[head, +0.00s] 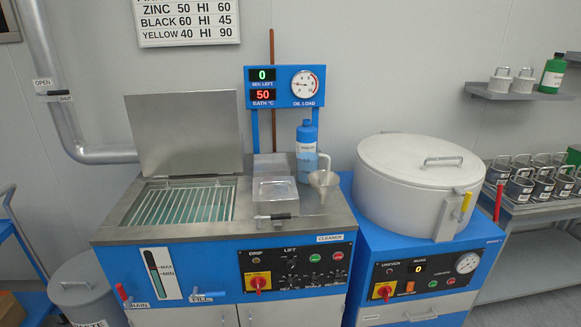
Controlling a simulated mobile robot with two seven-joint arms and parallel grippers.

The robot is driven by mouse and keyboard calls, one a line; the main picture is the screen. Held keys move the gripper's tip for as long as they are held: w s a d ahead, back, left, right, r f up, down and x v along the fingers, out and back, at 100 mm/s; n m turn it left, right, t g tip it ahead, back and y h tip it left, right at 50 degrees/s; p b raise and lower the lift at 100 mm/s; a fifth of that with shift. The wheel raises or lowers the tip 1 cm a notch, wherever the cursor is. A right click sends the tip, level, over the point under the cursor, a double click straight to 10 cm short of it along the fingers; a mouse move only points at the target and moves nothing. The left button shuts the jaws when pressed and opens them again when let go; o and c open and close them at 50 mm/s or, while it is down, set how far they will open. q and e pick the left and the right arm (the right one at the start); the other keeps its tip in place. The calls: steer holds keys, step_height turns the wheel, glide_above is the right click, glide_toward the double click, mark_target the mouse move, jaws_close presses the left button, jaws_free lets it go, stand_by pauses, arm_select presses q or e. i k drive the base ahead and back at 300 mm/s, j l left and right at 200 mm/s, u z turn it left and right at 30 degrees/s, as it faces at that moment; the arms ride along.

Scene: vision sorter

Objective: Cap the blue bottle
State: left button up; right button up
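The blue bottle (306,160) stands upright at the back right of the cleaner's steel top, with a pale label on its front. Its top end is small in the view, and I cannot tell whether a cap is on it. I cannot make out a separate loose cap. Neither of my grippers is in view.
The cleaner (200,262) has a raised lid (185,130) and a wire basket (183,204) in its tank. The round white drum (400,185) stands close on the right. A green bottle (553,75) is on the shelf.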

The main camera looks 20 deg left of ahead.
mark_target(306, 133)
steer(key=i+u, duration=0.8)
steer(key=i+l+u, duration=0.25)
steer(key=i, duration=0.4)
steer(key=k+j, duration=0.25)
steer(key=j, duration=0.2)
steer(key=k+j+u, duration=0.15)
steer(key=k+j, duration=0.15)
steer(key=j, duration=0.35)
steer(key=k+j+u, duration=0.1)
steer(key=j, duration=0.25)
